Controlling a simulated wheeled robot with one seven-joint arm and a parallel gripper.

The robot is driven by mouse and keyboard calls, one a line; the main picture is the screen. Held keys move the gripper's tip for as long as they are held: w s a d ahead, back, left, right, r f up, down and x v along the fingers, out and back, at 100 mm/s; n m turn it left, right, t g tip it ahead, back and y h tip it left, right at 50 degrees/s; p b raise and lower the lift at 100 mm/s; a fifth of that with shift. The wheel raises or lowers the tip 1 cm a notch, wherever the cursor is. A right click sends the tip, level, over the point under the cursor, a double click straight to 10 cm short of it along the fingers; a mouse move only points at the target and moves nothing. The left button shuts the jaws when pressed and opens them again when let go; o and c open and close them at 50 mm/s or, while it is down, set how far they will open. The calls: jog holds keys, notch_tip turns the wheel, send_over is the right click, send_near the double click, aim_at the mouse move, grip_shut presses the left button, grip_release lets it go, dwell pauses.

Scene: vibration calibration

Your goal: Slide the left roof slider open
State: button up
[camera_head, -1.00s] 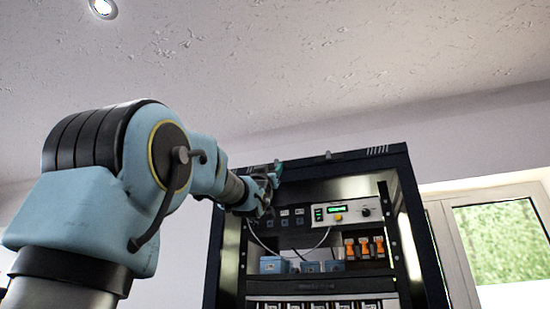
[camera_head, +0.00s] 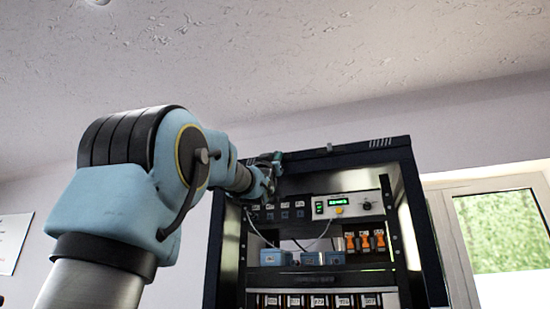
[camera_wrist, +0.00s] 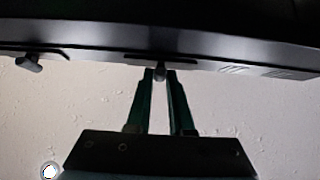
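The left roof slider is a dark bar along the rack's top front edge with a small knob (camera_wrist: 160,73), seen in the wrist view. My gripper (camera_wrist: 160,79) has its two green-dark fingers on either side of this knob. Whether the fingertips press on it is too dark to tell. In the head view my gripper (camera_head: 272,166) is at the rack's upper left front edge, largely hiding the slider there. A second roof knob shows to the right in the head view (camera_head: 329,147) and at the left in the wrist view (camera_wrist: 29,62).
The black rack (camera_head: 426,235) stands ahead, holding a white instrument panel (camera_head: 345,206) with a green display, blue boxes (camera_head: 275,257) and orange-topped parts (camera_head: 364,242). A window (camera_head: 500,232) is at the right. The space above the rack is clear up to the ceiling (camera_head: 300,60).

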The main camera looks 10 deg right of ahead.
grip_shut()
dwell(0.9)
